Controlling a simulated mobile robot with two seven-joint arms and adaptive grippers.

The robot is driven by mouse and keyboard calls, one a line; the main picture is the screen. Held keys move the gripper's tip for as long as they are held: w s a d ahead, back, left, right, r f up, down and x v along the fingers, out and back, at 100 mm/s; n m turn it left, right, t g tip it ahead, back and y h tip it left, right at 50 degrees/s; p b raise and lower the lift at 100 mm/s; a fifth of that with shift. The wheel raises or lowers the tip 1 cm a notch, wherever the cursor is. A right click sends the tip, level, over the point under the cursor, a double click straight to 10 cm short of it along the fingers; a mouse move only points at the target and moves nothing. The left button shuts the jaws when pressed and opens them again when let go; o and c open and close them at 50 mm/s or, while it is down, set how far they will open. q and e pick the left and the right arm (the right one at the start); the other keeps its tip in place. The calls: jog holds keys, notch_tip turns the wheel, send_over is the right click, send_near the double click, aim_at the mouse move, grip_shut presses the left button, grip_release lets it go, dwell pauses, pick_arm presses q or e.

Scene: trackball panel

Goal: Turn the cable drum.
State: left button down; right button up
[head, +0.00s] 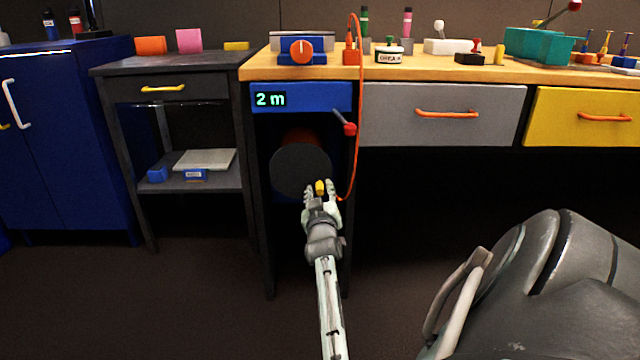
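The cable drum (290,168) is a dark round disc with a reddish part behind it, in the dark bay under the wooden bench. A small yellow knob (320,187) shows at the lower right of its face. My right gripper (321,190) comes up from below, with one finger on each side of the knob. The fingers look spread, with small gaps beside the knob; whether they touch it I cannot tell. An orange cable (359,90) hangs in front of the bench and runs down to near the drum. My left gripper is not in view.
A blue panel (315,97) reading "2 m" sits above the drum, with a red-tipped lever (349,129) at its right. A grey drawer (440,100) and yellow drawer (580,125) are further right. A dark side table (170,68) stands left. The floor below is clear.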

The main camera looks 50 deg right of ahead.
aim_at(319, 151)
notch_tip(319, 151, up, 10)
jog(key=shift+r, duration=0.1)
dwell(0.6)
jog(key=shift+s+a, duration=0.1)
dwell(0.5)
